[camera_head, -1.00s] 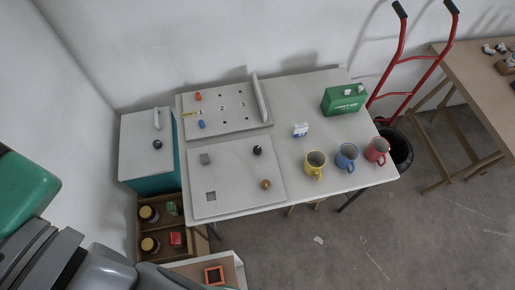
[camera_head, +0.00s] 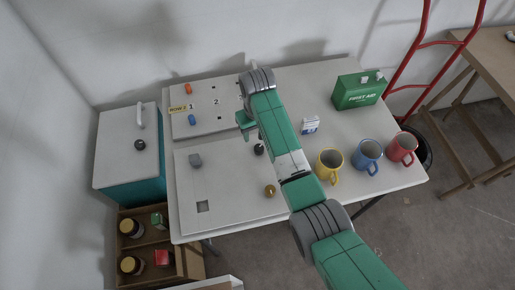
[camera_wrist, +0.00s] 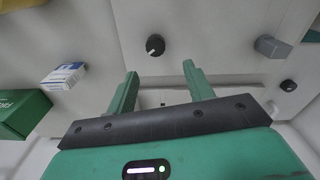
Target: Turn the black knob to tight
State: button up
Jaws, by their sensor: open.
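A round black knob (camera_head: 258,150) with a light pointer mark is on the light grey panel (camera_head: 235,205) on the table, partly hidden by my arm in the head view. In the wrist view the same knob (camera_wrist: 155,45) shows beyond the fingertips, between and clear of them. My gripper (camera_wrist: 160,75) is open and empty, its two green fingers apart. I cannot read any tight marking. A second black knob (camera_head: 139,144) sits on the teal box's lid.
The panel also has a grey block (camera_head: 196,160), a brass knob (camera_head: 270,191) and a square hole (camera_head: 203,206). A small white-blue box (camera_head: 310,125), a green first aid box (camera_head: 357,92) and yellow (camera_head: 329,165), blue and red mugs stand to the right. A numbered board (camera_head: 205,121) lies behind.

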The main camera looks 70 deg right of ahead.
aim_at(259, 148)
jog(key=shift+s+d+f, duration=0.15)
jog(key=shift+s+f, duration=0.3)
jog(key=shift+s, duration=0.05)
notch_tip(259, 148, down, 8)
jog(key=shift+r+b, duration=0.15)
jog(key=shift+b, duration=0.4)
jog(key=c, duration=1)
jog(key=shift+w+m, duration=0.1)
jog(key=shift+m, duration=0.2)
